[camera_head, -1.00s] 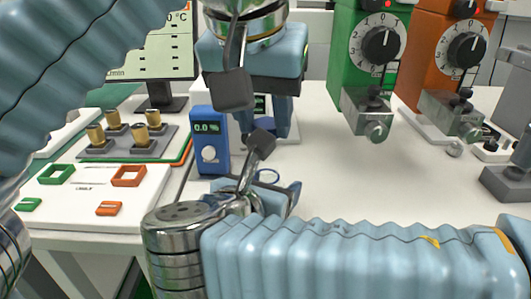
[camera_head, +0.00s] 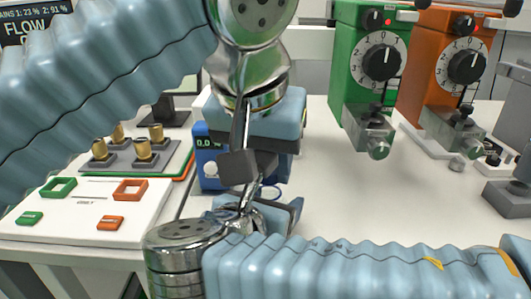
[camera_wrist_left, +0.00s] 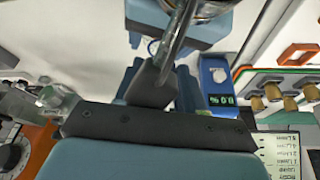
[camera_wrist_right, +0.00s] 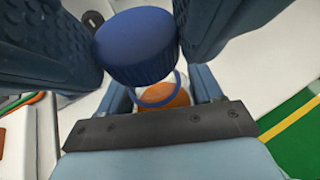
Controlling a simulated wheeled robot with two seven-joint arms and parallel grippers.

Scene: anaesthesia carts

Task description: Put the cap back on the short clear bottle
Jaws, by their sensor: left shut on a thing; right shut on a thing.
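My left gripper (camera_wrist_right: 135,48) comes down from above and is shut on the ribbed dark blue cap (camera_wrist_right: 134,45), seen between its textured fingers in the right wrist view. My right gripper (camera_head: 270,204) is below it, shut on the short bottle (camera_wrist_right: 165,98). Only an orange part and a pale edge of the bottle show beneath the cap. A thin blue ring (camera_wrist_right: 160,91) lies by the bottle's top; it also shows in the left wrist view (camera_wrist_left: 153,47). The cap is over the bottle, but I cannot tell whether they touch.
A blue device with a display (camera_head: 209,150) stands just behind my grippers. A white tray (camera_head: 90,210) with green and orange frames is at left, near brass-topped posts (camera_head: 143,148). Green (camera_head: 366,60) and orange (camera_head: 455,65) dial units stand at the back right. The table's middle right is clear.

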